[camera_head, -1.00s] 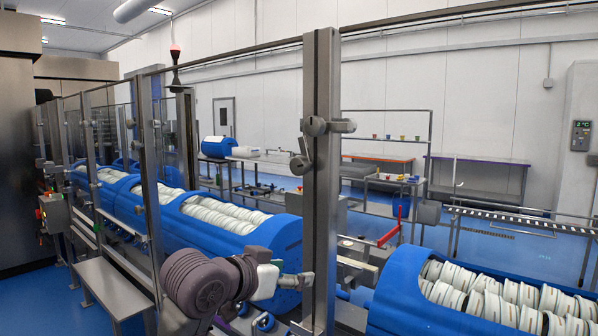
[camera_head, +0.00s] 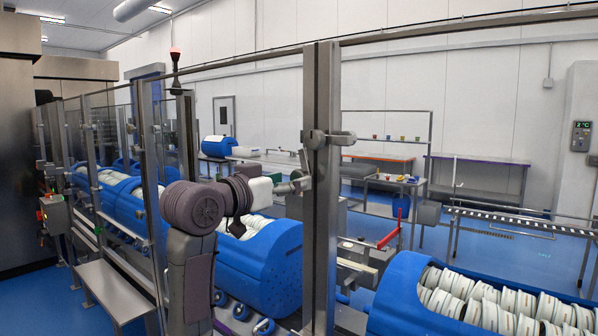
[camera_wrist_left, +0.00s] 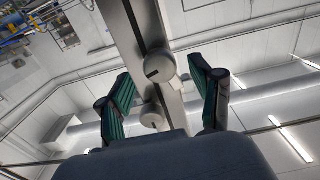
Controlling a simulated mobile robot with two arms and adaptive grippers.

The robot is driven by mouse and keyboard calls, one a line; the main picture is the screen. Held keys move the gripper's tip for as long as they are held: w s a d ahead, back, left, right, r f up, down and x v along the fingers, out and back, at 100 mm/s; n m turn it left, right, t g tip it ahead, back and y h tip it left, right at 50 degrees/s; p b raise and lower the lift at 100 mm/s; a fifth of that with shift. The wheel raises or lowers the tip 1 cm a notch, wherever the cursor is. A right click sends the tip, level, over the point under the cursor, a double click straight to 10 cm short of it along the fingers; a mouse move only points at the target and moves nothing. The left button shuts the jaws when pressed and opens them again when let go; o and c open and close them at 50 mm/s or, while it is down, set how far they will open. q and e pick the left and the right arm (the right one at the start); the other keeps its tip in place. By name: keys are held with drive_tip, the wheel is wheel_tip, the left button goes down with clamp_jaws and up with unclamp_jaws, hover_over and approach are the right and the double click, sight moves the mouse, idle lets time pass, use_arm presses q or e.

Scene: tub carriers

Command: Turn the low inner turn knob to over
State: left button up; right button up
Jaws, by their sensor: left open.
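Two round grey knobs, each with a dark slot, sit on a steel post (camera_head: 322,230). The upper knob (camera_head: 315,139) shows in the head view, with a bar (camera_head: 341,138) reaching right. In the head view my left gripper (camera_head: 303,182) is at the post just below it, covering most of the lower knob. The left wrist view looks upside down: the larger knob (camera_wrist_left: 160,66), seemingly the low one, lies between the open fingertips of my gripper (camera_wrist_left: 161,70). The other knob (camera_wrist_left: 152,118) is nearer the palm side of the picture. I cannot tell whether the fingers touch the low knob.
Blue tub carriers (camera_head: 262,262) full of white tubs stand behind the post, and another carrier (camera_head: 400,290) stands at the right. A glass guard with steel posts (camera_head: 150,190) runs left. A step bench (camera_head: 112,290) stands front left. A red lever (camera_head: 389,238) is beyond.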

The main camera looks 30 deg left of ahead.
sight(305, 171)
use_arm(q)
drive_tip(key=shift+w+d+p, duration=0.15)
drive_tip(key=shift+w+p, duration=0.25)
drive_tip(key=shift+w, duration=1.45)
drive_tip(key=c, duration=1.1)
drive_tip(key=shift+c, duration=0.2)
